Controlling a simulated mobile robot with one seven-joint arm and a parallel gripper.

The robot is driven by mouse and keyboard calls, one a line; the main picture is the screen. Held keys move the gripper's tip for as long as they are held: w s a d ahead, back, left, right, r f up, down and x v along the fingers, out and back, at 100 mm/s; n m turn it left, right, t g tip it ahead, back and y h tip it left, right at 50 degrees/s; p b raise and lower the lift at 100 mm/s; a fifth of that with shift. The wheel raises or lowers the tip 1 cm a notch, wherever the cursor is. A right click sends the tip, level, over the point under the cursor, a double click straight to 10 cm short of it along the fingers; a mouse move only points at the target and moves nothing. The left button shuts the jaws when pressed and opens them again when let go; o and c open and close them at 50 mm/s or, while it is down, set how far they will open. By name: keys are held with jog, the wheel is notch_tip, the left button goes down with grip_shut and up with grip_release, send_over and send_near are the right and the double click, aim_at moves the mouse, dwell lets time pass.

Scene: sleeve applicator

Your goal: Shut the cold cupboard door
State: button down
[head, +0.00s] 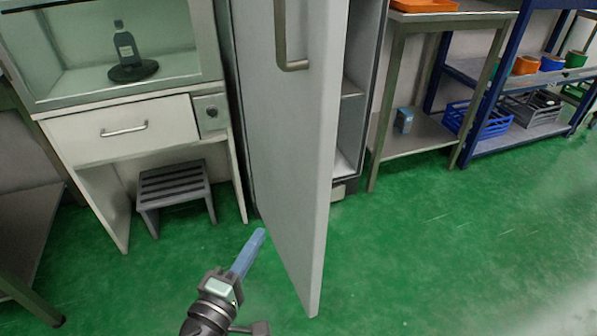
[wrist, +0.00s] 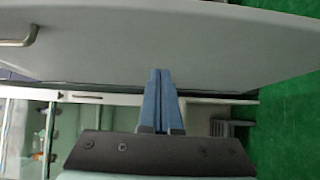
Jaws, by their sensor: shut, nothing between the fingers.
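The cold cupboard door (head: 285,150) is a tall grey-white panel standing wide open, its free edge toward me. Its metal bar handle (head: 284,45) is near the top of the head view. The cupboard's inside (head: 352,110) shows as a strip to the right of the door. My gripper (head: 262,233) is shut and empty, low and to the left of the door. In the wrist view its blue fingers (wrist: 160,80) are together in front of the door panel (wrist: 180,45), with the handle (wrist: 20,38) at the upper left. I cannot tell whether they touch the door.
A white bench (head: 122,130) with a bottle (head: 125,45) in its hood stands left of the cupboard, a grey step stool (head: 174,188) under it. A metal table (head: 422,135) and blue shelving (head: 470,70) stand to the right. Green floor (head: 450,250) is clear at the right.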

jog(key=b, duration=0.3)
send_near(303, 187)
jog(key=w+a, duration=0.1)
jog(key=w, duration=0.3)
jog(key=shift+w+d+f, duration=0.1)
jog(key=shift+w+d, duration=0.3)
jog(key=shift+d, duration=0.4)
jog(key=shift+w+d+f, duration=0.1)
jog(key=shift+w+d, duration=0.35)
jog(key=shift+d, duration=0.35)
